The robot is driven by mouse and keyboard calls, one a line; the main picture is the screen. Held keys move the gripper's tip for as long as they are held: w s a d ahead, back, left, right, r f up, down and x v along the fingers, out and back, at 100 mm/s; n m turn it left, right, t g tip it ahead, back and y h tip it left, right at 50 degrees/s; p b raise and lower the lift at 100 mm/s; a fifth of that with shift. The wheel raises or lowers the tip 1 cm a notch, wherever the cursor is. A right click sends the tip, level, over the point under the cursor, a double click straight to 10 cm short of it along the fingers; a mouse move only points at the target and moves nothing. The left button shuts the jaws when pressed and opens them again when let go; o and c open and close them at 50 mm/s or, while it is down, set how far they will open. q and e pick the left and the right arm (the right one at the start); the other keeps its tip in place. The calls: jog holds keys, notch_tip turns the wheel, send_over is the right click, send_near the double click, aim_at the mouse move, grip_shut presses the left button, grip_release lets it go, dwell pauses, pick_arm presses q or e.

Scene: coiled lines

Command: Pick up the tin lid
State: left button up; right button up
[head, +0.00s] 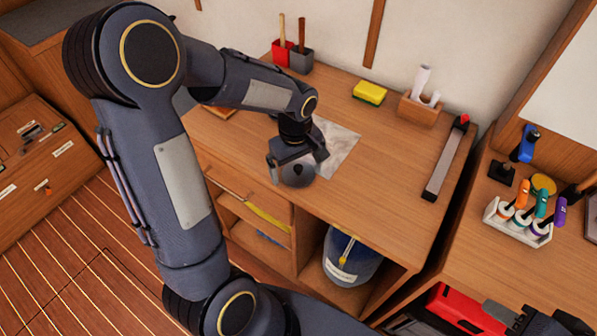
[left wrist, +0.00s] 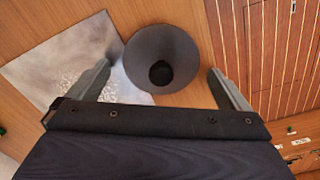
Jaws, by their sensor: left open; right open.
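The tin lid (head: 298,175) is a grey round disc with a black knob, lying near the front edge of the wooden bench. It also shows in the left wrist view (left wrist: 162,35), with its knob facing the camera. My left gripper (head: 297,168) is open over the lid, pointing down. In the left wrist view its fingers (left wrist: 159,72) stand apart on either side of the lid, with nothing held. I cannot tell how far the fingertips are above the bench. My right gripper (head: 540,321) is partly in view at the bottom right corner, away from the lid.
A grey-white sheet (head: 338,148) lies beside the lid. A yellow sponge (head: 370,93), a wooden holder (head: 420,110) and a long grey bar (head: 446,160) are further back and right. A blue bucket (head: 350,262) sits in the shelf below. The bench's middle right is clear.

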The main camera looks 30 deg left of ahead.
pick_arm(q)
jog(key=shift+c, duration=0.3)
jog(key=c, duration=1)
jog(key=shift+r, duration=0.1)
